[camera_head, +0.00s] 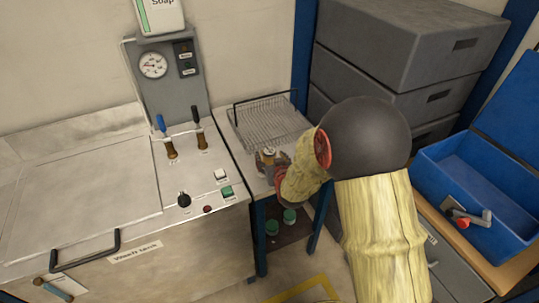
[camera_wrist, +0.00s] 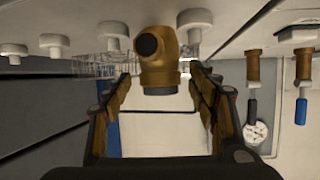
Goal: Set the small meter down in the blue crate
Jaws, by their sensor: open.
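The small meter (camera_wrist: 160,60), a brass body with a dark round end, is between the spread fingers of my gripper (camera_wrist: 160,95) in the wrist view. The fingers stand apart on either side of it, with gaps. In the head view my gripper (camera_head: 272,162) is over the small side table, partly hidden by my wrist, and the meter (camera_head: 268,152) shows only in part at the fingers. The blue crate (camera_head: 432,187) stands open at the right, well away from my gripper. A red and grey handled item (camera_head: 466,216) is at its near side.
A wire rack (camera_head: 270,120) sits on the side table (camera_head: 240,165) behind my gripper. The test bench (camera_head: 90,190) with levers and gauge (camera_head: 153,65) is at left. Grey drawer boxes (camera_head: 400,40) stand behind my arm.

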